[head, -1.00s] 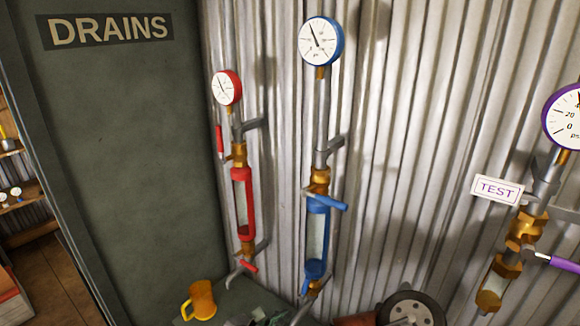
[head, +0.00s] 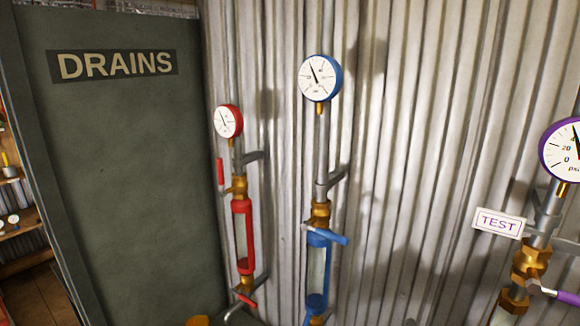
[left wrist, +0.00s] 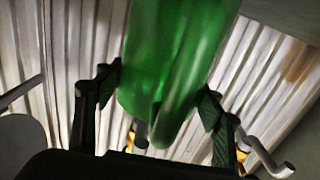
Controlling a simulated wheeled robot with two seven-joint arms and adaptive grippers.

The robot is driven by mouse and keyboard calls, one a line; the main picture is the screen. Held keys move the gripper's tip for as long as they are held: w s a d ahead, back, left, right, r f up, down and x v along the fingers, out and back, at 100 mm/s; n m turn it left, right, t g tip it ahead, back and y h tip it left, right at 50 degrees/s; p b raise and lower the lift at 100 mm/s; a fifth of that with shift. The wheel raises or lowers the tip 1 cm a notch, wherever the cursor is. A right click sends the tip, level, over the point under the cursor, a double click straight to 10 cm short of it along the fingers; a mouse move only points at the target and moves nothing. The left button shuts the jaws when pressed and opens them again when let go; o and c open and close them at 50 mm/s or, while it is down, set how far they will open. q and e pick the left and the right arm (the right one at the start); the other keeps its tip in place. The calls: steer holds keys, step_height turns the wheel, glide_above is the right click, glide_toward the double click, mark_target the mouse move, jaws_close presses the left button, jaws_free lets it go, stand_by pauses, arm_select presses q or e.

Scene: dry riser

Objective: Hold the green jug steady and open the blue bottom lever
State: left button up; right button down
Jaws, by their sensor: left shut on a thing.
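The green jug (left wrist: 170,60) fills the upper middle of the left wrist view, its handle towards me. My left gripper (left wrist: 160,92) is shut on it, one finger on each side. Neither jug nor grippers show in the head view. There, the blue-framed sight glass (head: 317,268) hangs on the corrugated wall below the blue gauge (head: 321,78). A blue upper lever (head: 328,236) sticks out to the right at its top.
A red-framed riser (head: 243,235) stands left of the blue one, beside the dark DRAINS panel (head: 120,180). A purple-gauge riser (head: 530,262) with a TEST tag (head: 499,222) is at right. A bent grey pipe (left wrist: 268,158) is close to the right finger in the left wrist view.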

arm_select(q)
steer(key=o, duration=1.3)
